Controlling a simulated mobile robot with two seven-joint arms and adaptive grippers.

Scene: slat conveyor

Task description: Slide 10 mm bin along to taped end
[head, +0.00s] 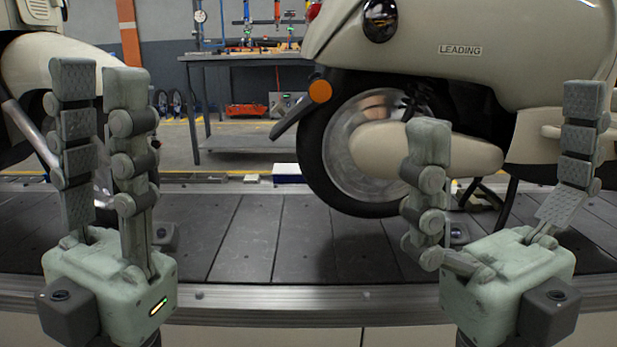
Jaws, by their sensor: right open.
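I cannot make out a bin marked 10 mm or a taped end. A small white and blue box (288,173) lies beyond the far edge of the slat conveyor, left of the scooter's wheel; I cannot read any marking on it. My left gripper (101,75) points up at the left, in front of the conveyor, its two fingers apart with nothing between them. My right gripper (508,115) points up at the right, its fingers wide apart and empty. Both are apart from the box.
The dark slat conveyor (240,240) crosses the view behind a metal rail (300,298). A cream scooter (470,80) marked LEADING stands on it at the right; another vehicle (60,65) is at the left. A workbench (245,58) with tools stands behind. The middle slats are clear.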

